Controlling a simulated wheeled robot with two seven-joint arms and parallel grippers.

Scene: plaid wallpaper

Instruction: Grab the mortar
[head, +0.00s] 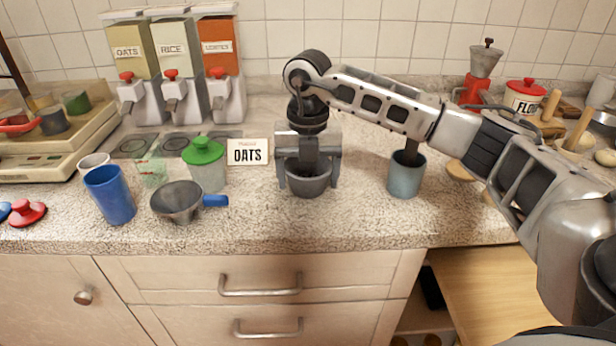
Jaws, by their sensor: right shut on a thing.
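The mortar, a dark grey bowl (308,184), stands on the speckled counter in the middle of the head view. My right gripper (308,178) comes down over it from above, with one finger on each side of the bowl. It is shut on the mortar, and its body hides the bowl's back rim and part of its inside. The bowl looks upright and at counter level; I cannot tell if it is lifted. My left gripper is not in view.
A blue-grey cup (405,175) stands to the right. The counter's front strip is clear.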

